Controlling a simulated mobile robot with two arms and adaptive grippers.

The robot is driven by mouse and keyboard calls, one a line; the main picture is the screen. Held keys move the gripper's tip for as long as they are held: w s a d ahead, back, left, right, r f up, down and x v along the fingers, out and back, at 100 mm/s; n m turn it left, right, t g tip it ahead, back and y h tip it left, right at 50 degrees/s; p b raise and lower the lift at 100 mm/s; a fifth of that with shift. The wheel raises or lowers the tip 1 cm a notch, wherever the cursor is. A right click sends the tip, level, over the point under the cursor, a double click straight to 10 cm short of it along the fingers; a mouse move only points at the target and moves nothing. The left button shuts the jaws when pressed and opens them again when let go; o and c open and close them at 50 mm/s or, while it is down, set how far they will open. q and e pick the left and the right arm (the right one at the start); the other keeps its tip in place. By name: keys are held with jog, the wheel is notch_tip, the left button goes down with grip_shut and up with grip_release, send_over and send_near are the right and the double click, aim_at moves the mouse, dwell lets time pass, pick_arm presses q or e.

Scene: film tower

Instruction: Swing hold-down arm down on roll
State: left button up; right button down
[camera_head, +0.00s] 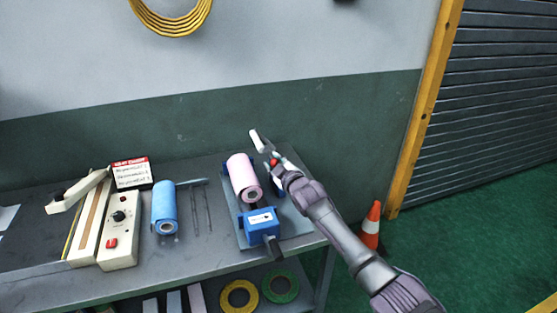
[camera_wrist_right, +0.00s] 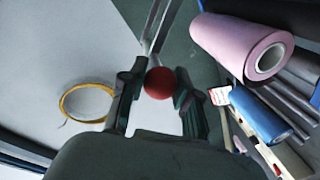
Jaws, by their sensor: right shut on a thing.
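The pink roll (camera_head: 241,172) lies in the blue machine (camera_head: 262,224) at the right end of the workbench. It also shows at the upper right of the right wrist view (camera_wrist_right: 235,42). The hold-down arm is raised behind the roll, its white roller (camera_head: 257,139) tilted up and clear of the pink film. My right gripper (camera_head: 276,163) is shut on the red ball knob (camera_wrist_right: 158,83) of the arm, one finger on each side. Grey rods (camera_wrist_right: 158,28) run away from the knob. My gripper partly hides the arm in the head view. My left gripper is not in view.
On the bench (camera_head: 190,262) stand a blue roll (camera_head: 164,208), thin rods, a heat sealer with a control box (camera_head: 119,230) and a red-white sign (camera_head: 132,173). Tape rolls lie on the shelf below. A traffic cone (camera_head: 371,227) stands right of the bench.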

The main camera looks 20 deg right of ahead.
jog(key=shift+a+f+n+h+b, duration=0.4)
jog(key=shift+a+f+n+b, duration=0.5)
jog(key=shift+f+n, duration=0.45)
jog(key=shift+a+f+n+h+b, duration=0.4)
jog(key=shift+a+f+n+b, duration=0.5)
jog(key=shift+n, duration=0.7)
jog(key=shift+a+f+n+h+b, duration=0.4)
jog(key=shift+a+f+n+b, duration=0.3)
jog(key=shift+f+n+b, duration=0.55)
jog(key=shift+f+n, duration=0.25)
jog(key=shift+n, duration=0.05)
jog(key=c, duration=0.8)
grip_release()
jog(key=shift+s, duration=0.15)
jog(key=s, duration=0.4)
jog(key=s+r, duration=0.1)
jog(key=s, duration=0.2)
jog(key=s+r, duration=0.1)
jog(key=s, duration=0.3)
jog(key=shift+s+d, duration=0.1)
jog(key=shift+s, duration=0.25)
